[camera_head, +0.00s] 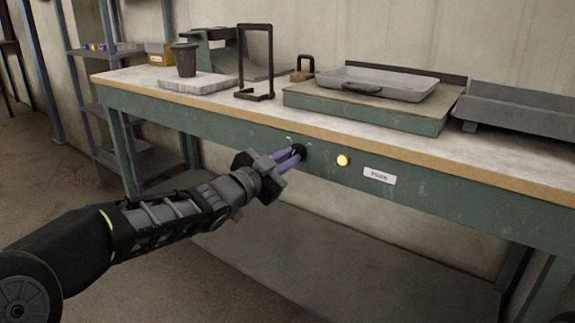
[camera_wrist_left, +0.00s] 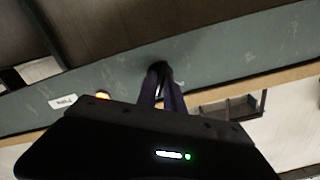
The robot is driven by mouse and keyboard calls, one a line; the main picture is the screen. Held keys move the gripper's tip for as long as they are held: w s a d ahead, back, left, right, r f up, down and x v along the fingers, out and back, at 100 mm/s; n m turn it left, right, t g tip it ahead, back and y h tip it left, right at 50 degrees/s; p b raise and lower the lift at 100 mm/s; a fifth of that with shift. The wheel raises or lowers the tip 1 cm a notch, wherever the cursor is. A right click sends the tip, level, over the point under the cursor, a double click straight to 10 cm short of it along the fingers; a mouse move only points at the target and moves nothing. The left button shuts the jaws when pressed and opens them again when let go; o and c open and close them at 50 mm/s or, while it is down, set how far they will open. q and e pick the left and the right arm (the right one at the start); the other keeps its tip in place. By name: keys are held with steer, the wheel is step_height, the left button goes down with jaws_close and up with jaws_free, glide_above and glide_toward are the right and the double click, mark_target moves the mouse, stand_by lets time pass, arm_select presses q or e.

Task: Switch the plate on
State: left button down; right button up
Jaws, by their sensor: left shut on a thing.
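A dark round knob (camera_head: 299,150) sits on the green front panel of the workbench. My left gripper (camera_head: 293,155) reaches it from the front left, and its purple fingers are shut on the knob, partly hiding it. In the left wrist view the fingers (camera_wrist_left: 163,85) meet at the knob (camera_wrist_left: 158,66). A yellow-orange lamp (camera_head: 343,160) glows on the panel to the right of the knob; it also shows in the left wrist view (camera_wrist_left: 103,95). The plate (camera_head: 370,110) is a flat slab on the bench top, with a grey tray (camera_head: 390,82) on it. My right gripper is not in view.
A white label (camera_head: 380,176) is right of the lamp. On the bench (camera_head: 480,172) stand a dark cup (camera_head: 186,60) on a pale slab, a black frame (camera_head: 256,62), a small weight-like block (camera_head: 303,69) and a grey trough (camera_head: 520,108). Shelves stand at the back left.

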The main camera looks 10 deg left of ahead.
arm_select(q)
steer(key=shift+f+m+b, duration=0.1)
steer(key=shift+m+b, duration=0.5)
steer(key=shift+m, duration=1)
steer(key=c, duration=1.5)
jaws_free()
steer(key=shift+o, duration=0.2)
steer(key=p+v, duration=0.2)
steer(key=v, duration=0.5)
steer(key=shift+s, duration=0.35)
